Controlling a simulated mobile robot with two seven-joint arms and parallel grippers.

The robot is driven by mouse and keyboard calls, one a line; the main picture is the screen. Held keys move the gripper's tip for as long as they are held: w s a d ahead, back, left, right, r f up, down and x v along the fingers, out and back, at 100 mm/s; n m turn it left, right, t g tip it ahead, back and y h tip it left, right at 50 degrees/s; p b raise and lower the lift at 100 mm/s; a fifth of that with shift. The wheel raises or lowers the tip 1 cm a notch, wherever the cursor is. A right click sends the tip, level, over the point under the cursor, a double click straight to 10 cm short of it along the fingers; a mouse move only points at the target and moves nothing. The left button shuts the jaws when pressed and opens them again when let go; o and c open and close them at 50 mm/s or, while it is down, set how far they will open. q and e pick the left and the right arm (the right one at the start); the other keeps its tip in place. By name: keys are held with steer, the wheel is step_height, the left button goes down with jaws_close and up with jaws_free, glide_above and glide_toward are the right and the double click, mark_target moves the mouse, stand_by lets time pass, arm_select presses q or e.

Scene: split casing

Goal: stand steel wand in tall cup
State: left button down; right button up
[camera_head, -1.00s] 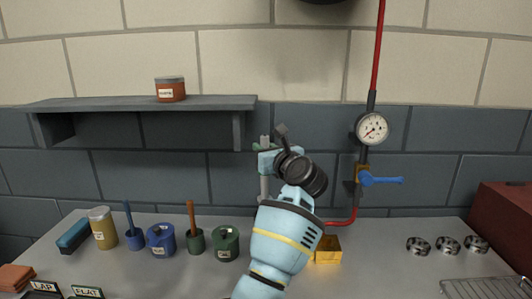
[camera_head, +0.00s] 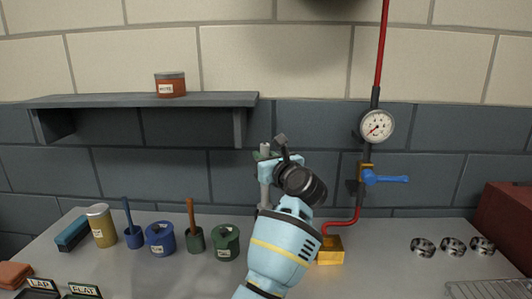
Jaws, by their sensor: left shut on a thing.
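My left gripper (camera_head: 265,158) is shut on the steel wand (camera_head: 264,194), a thin grey rod. The wand stands about upright in front of the dark tiled wall, with a short end above the jaws and a longer part below. Its lower end is near the back of the bench, partly hidden by my arm; I cannot tell whether it touches anything. I cannot pick out a tall cup for certain; my left arm covers part of the bench. My right gripper is not in view.
Left of my arm stand a green pot (camera_head: 226,243), a green holder (camera_head: 194,240), a blue pot (camera_head: 160,238) and a yellow tin (camera_head: 102,226). Right are a brass block (camera_head: 330,251), a blue valve handle (camera_head: 386,178) and dark rings (camera_head: 453,246). A shelf (camera_head: 150,100) overhangs at left.

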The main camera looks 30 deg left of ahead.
arm_select(q)
step_height(320, 180, down, 2)
steer(key=shift+f+b, duration=0.1)
steer(key=shift+b, duration=0.2)
steer(key=shift+f+b, duration=0.4)
steer(key=shift+f, duration=0.55)
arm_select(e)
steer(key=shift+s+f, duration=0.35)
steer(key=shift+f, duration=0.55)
arm_select(q)
steer(key=c, duration=1.2)
jaws_free()
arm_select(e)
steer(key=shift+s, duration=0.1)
